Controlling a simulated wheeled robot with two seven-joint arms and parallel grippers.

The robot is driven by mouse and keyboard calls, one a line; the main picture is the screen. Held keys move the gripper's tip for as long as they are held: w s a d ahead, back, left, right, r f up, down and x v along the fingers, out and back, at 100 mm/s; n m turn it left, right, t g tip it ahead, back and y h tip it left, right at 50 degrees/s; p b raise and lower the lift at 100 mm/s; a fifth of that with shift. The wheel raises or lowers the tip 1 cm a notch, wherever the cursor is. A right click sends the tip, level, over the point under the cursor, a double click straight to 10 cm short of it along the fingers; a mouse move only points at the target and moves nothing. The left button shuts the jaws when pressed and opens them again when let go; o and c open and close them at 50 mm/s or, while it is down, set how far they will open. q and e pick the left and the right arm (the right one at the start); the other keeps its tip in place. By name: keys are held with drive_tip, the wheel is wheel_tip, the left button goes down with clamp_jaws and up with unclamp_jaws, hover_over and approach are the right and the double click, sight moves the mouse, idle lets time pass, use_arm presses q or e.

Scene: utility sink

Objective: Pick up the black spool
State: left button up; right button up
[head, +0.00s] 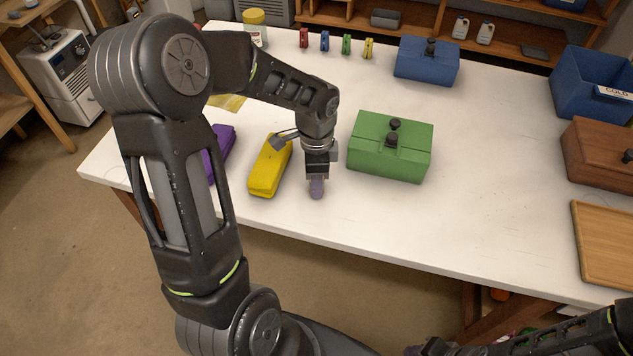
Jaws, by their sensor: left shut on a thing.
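My left gripper (318,178) points down over the front part of the white table, between a yellow case and a green box. It is shut on a small greyish-purple thing (317,189), mostly hidden by the jaws. I cannot make out a black spool for certain. A dark, knob-like piece (394,125) stands on top of the green box (365,155), and could be its lid knob. My right arm shows at the bottom right; its gripper end (432,347) is dark and cut by the frame edge.
The yellow case (268,170) and a purple case (219,150) lie left of my left gripper. A blue box (415,65), several small coloured blocks (346,44) and a yellow-lidded jar (254,28) stand behind. A brown box (600,150) and wooden tray (608,240) are at right.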

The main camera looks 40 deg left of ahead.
use_arm(q)
clamp_jaws()
wheel_tip(320, 180, up, 10)
drive_tip(key=shift+r+b, duration=0.1)
drive_tip(key=shift+b, duration=0.5)
idle(0.5)
